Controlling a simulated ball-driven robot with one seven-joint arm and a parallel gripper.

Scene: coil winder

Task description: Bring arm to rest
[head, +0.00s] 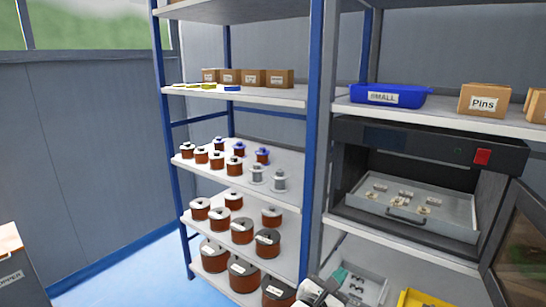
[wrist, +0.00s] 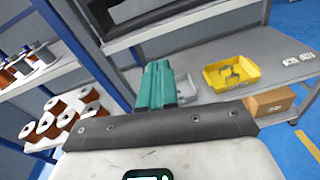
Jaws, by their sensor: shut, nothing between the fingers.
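My gripper (wrist: 163,84) has teal fingers, shut together with nothing between them, in the wrist view. In the head view my gripper (head: 338,276) shows at the bottom edge, right of the blue rack post, with part of my white wrist beside it. It is in front of the lower right shelving, near a grey tray (head: 362,287). Most of my arm is out of view.
A blue-posted rack (head: 317,130) holds several copper spools (head: 242,230) and small boxes. To its right, an open dark cabinet (head: 400,226) holds a tray (head: 455,208); its door (head: 520,245) swings out at right. A yellow bin (wrist: 236,74) stands on a grey surface.

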